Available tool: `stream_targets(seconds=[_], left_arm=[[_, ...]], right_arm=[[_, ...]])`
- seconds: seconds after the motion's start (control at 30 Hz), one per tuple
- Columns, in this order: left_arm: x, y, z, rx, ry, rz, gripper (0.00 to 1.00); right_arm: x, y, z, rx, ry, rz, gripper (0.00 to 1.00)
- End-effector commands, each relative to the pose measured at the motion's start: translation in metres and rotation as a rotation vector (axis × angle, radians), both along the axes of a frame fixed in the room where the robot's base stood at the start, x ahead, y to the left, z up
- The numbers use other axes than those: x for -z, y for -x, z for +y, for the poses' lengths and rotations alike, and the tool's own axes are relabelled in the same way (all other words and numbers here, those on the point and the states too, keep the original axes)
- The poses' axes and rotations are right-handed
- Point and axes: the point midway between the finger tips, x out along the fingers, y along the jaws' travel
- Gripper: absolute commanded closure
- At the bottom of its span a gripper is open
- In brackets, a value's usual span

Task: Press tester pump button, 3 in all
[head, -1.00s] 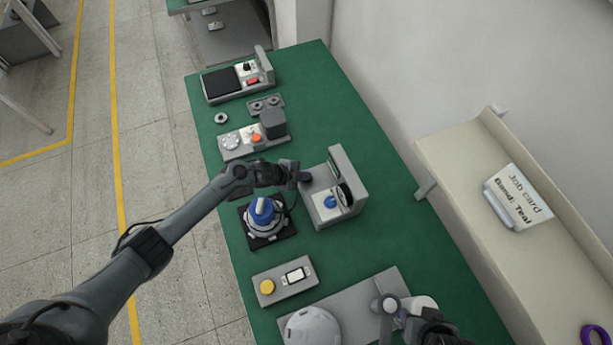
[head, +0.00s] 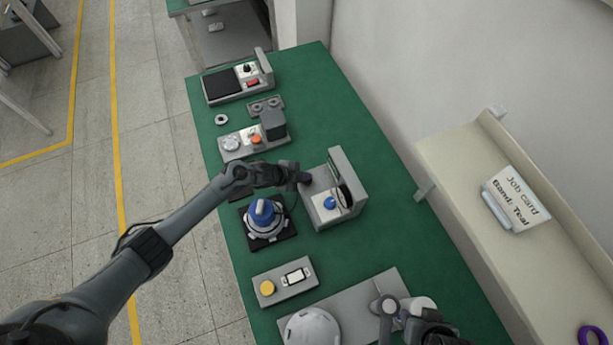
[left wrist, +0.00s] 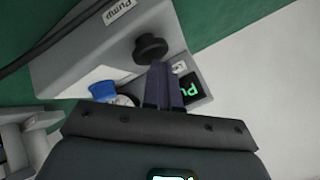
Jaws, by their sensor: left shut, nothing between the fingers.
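In the left wrist view a dark round pump button (left wrist: 150,48) sits on the tester's face, near a label reading "Pump" (left wrist: 119,11). My left gripper (head: 298,177) is shut and empty, its fingertips at the dark button on the tester's left side. The fingers (left wrist: 162,75) overlap the button's lower edge in the left wrist view; I cannot tell whether they touch it. My right arm (head: 432,332) shows at the bottom edge; its fingers are not clear.
A hub motor with a blue top (head: 263,213) stands on a dark base just left of the tester. A box with a yellow button (head: 267,288) lies nearer. Other devices (head: 238,84) stand farther back. A shelf with a job card (head: 516,198) is at the right.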

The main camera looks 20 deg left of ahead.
Motion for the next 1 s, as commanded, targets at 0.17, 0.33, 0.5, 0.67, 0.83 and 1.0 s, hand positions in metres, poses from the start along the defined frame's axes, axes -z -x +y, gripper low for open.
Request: stream_targets(seconds=[0.17, 0.33, 0.5, 0.67, 0.83, 1.0], left_arm=[[-0.013, 0.001, 0.001, 0.0, -0.002, 0.002, 1.0], [-0.017, 0.001, 0.0, 0.001, -0.001, 0.002, 1.0], [-0.017, 0.001, 0.0, 0.0, -0.001, 0.001, 1.0], [-0.018, 0.001, 0.0, 0.001, 0.0, 0.001, 1.0], [-0.024, 0.0, 0.0, 0.0, 0.0, 0.0, 1.0], [-0.038, 0.0, 0.0, 0.001, -0.001, 0.0, 1.0]], right_arm=[[-0.013, 0.0, 0.0, 0.001, -0.001, 0.0, 0.57], [-0.017, 0.0, 0.0, 0.001, -0.001, 0.0, 0.57], [-0.016, 0.0, 0.0, 0.0, 0.0, 0.0, 0.57], [-0.016, 0.0, -0.001, -0.003, 0.004, -0.001, 0.57], [-0.021, 0.0, -0.002, -0.006, 0.008, 0.0, 0.57], [-0.034, 0.0, -0.002, -0.006, 0.008, 0.0, 0.57]])
